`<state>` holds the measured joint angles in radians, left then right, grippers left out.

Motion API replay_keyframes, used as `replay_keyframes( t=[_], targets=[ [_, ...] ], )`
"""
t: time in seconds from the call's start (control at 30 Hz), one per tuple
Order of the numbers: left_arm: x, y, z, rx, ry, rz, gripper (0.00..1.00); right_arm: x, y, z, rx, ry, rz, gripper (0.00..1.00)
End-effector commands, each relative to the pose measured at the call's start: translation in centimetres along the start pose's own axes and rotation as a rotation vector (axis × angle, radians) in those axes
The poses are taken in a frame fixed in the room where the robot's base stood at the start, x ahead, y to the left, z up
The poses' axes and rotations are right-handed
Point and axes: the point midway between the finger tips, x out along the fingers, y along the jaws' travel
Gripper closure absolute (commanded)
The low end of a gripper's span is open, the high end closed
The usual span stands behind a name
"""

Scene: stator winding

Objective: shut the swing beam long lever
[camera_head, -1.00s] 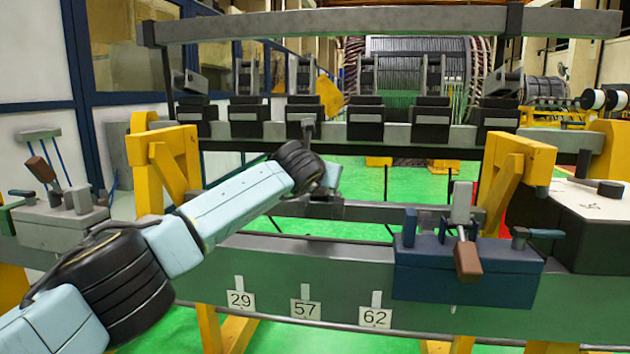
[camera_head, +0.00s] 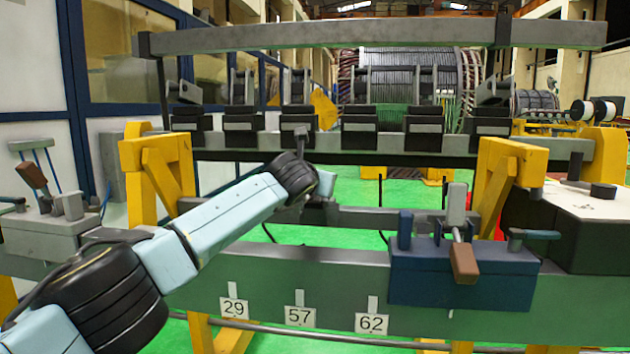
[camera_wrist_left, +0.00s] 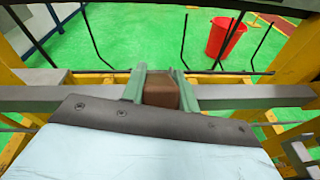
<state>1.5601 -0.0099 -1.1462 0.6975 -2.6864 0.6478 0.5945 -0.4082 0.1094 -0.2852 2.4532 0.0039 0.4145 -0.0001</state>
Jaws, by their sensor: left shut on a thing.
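My left gripper (camera_wrist_left: 160,84) is shut on a brown block-shaped handle (camera_wrist_left: 161,92), which sits between its two grey-green fingers in the left wrist view. I take this handle to be the end of the long lever; the rest of the lever is hidden. In the head view my left arm reaches in from the left to the middle, and its gripper (camera_head: 318,212) is mostly hidden behind the wrist. A long grey beam (camera_head: 380,37) spans the top, above a row of black clamps (camera_head: 361,122). My right gripper is in neither view.
A blue block (camera_head: 465,275) with a brown-handled lever (camera_head: 464,262) is on the green front rail (camera_head: 265,275) at right. A grey block (camera_head: 45,235) with a similar lever is at left. Yellow posts (camera_head: 500,185) flank the middle. A red bucket (camera_wrist_left: 223,38) stands on the floor behind.

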Motion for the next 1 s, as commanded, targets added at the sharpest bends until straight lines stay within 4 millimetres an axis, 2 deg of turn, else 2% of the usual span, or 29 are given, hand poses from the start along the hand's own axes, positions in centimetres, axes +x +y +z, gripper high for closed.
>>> replay_keyframes(
  t=[0.07,0.1,0.27,0.67,1.0],
  targets=[
    [0.1,-0.1,-0.3,0.002,0.005,-0.001,1.00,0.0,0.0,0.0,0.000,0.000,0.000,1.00],
    [0.1,-0.1,-0.3,0.002,0.005,-0.001,0.68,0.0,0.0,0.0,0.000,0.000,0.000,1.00],
    [0.1,-0.1,-0.2,0.002,0.003,-0.001,0.49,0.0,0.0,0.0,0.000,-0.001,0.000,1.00],
    [-0.3,0.0,-0.1,0.001,0.001,-0.001,0.49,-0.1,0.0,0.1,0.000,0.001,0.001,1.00],
    [-2.9,0.0,-0.2,0.001,0.000,-0.001,0.49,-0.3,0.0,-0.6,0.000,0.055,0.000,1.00]
  ],
)
